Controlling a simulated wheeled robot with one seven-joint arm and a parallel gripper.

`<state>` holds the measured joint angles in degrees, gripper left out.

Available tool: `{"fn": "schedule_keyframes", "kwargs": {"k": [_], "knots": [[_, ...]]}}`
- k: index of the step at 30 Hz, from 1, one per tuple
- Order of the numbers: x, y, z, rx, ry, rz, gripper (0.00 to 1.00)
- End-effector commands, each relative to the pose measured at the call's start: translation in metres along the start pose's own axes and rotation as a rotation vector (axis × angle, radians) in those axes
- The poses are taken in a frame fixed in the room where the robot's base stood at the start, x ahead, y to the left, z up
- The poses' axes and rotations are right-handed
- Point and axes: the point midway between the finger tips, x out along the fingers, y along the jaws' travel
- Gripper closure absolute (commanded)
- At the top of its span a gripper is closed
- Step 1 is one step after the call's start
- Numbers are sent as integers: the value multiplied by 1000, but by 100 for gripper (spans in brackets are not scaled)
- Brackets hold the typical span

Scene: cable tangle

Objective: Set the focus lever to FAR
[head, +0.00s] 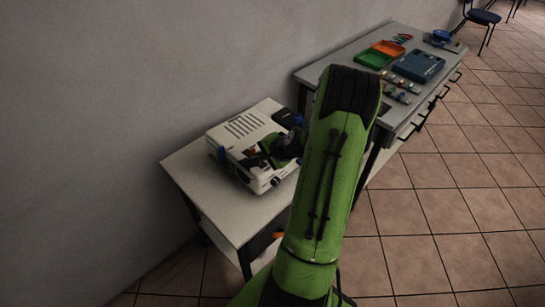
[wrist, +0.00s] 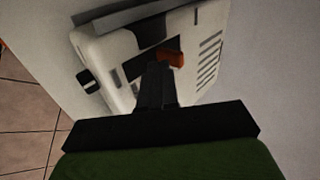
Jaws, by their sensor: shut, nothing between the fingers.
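A white projector-like device (head: 238,128) with dark vent slots sits on a small white table. It also fills the upper part of the wrist view (wrist: 115,50). An orange-red lever (wrist: 170,57) stands at a dark recess on the device in the wrist view. I take it for the focus lever; no FAR marking is readable. My gripper (wrist: 160,70) is shut and empty, with its fingertips right beside the lever; I cannot tell whether they touch. In the head view my gripper (head: 262,157) is over the device's near side, and it and my arm hide part of the device.
The small table (head: 190,165) has bare top at its left. A longer grey workbench (head: 345,50) behind holds green and orange trays (head: 373,60), a blue case (head: 419,66) and small parts. A wall runs along the left; tiled floor is open at right.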

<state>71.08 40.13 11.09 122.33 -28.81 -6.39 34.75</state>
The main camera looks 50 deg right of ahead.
Motion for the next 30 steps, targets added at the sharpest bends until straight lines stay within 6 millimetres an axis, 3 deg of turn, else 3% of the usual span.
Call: {"fn": "schedule_keyframes", "kwargs": {"k": [5,16,26,30], "knots": [[9,-8,0,0,0,1,100],[9,-12,0,-3,-2,21,100],[16,-31,0,-19,-20,289,100],[33,-35,-1,-15,-15,322,100]]}}
